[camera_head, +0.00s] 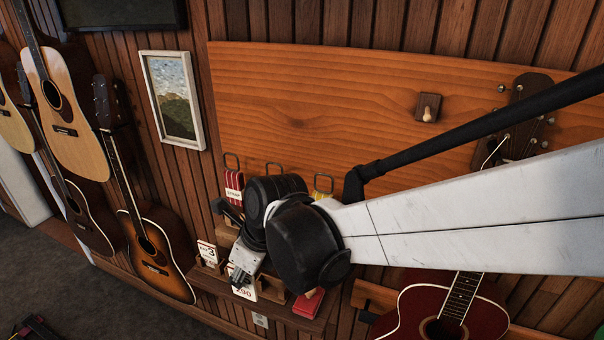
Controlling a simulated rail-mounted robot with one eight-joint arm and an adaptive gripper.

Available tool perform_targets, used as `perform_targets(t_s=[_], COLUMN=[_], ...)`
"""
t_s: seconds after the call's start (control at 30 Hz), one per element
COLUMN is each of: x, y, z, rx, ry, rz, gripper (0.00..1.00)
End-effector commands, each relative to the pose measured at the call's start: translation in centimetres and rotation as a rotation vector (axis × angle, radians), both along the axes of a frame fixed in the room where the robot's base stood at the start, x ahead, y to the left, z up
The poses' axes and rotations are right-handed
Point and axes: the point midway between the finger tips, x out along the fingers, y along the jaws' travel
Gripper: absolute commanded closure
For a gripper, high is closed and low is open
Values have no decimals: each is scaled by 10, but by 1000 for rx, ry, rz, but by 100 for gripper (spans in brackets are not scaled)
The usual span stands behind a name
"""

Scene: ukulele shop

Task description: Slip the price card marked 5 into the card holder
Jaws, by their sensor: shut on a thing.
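My gripper (238,279) points down at the small wooden shelf and is shut on a white price card (244,292), whose lower part shows beneath the fingers. The large mark on this card is partly covered, and I cannot read it as a 5. A wooden card holder (272,290) shows right beside the card. I cannot tell whether the card is in its slot or just in front of it. Another white card marked 3 (207,251) stands upright to the left in its own wooden holder (212,267). My wrist hides much of the shelf.
The shelf (318,322) carries a red box (308,304) at its right. Red-striped packs (234,186) and a yellow pack (322,188) hang behind my wrist. Guitars hang at left, and a red guitar (440,310) is at lower right. A framed picture (172,100) hangs on the wall.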

Motion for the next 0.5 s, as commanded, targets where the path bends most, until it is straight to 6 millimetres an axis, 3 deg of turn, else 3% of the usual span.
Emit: perform_targets(t_s=[0.3, 0.5], x=[56, 81], y=[-25, -37], z=[-36, -52], rx=[0, -1], ry=[1, 0], rz=[-4, -1], gripper=[100, 100])
